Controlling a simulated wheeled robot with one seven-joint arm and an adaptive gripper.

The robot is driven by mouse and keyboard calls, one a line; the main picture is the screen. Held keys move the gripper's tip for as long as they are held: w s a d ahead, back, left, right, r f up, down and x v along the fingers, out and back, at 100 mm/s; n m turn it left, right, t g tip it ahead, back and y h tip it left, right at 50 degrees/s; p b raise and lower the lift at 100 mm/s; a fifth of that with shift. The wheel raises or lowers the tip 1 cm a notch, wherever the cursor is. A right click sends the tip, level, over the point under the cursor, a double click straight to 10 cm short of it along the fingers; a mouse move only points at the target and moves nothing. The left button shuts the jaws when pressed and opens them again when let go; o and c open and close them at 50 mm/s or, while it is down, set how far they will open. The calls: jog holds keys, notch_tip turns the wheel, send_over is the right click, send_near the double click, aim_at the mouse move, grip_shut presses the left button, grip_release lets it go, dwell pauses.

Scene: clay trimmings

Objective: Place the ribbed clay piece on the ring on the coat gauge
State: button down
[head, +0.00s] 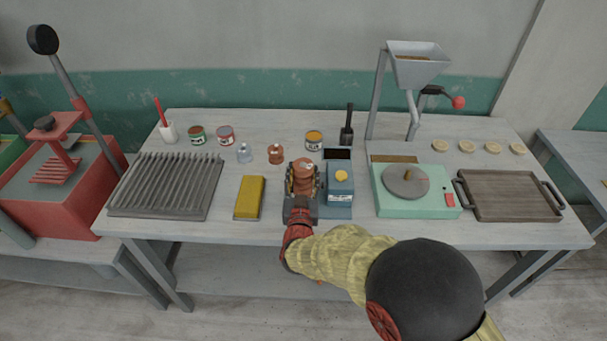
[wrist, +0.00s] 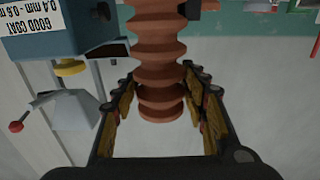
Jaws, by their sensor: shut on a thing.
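The ribbed clay piece (head: 303,172) is reddish-brown, with stacked round ribs. My gripper (head: 303,190) is shut on it. In the wrist view the piece (wrist: 160,70) stands between the two fingers, its near end reaching down between them. The coat gauge (head: 340,190) is a blue box with a yellow knob, just right of my gripper. In the wrist view the gauge (wrist: 55,30) shows at the upper left, apart from the piece, with a label on its face. The ring on the gauge is not clearly visible; my gripper and the piece may hide it.
A yellow block (head: 250,197) and ridged grey rack (head: 168,186) lie to the left. A smaller brown piece (head: 276,154), clear piece (head: 245,154) and several cans stand behind. A green turntable unit (head: 415,200), tray (head: 510,208) and tall hopper (head: 416,68) are to the right.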

jog(key=w+f, duration=0.1)
jog(key=w+f+b, duration=0.1)
jog(key=w, duration=0.1)
jog(key=shift+w+d+f, duration=0.1)
jog(key=c, duration=1)
grip_release()
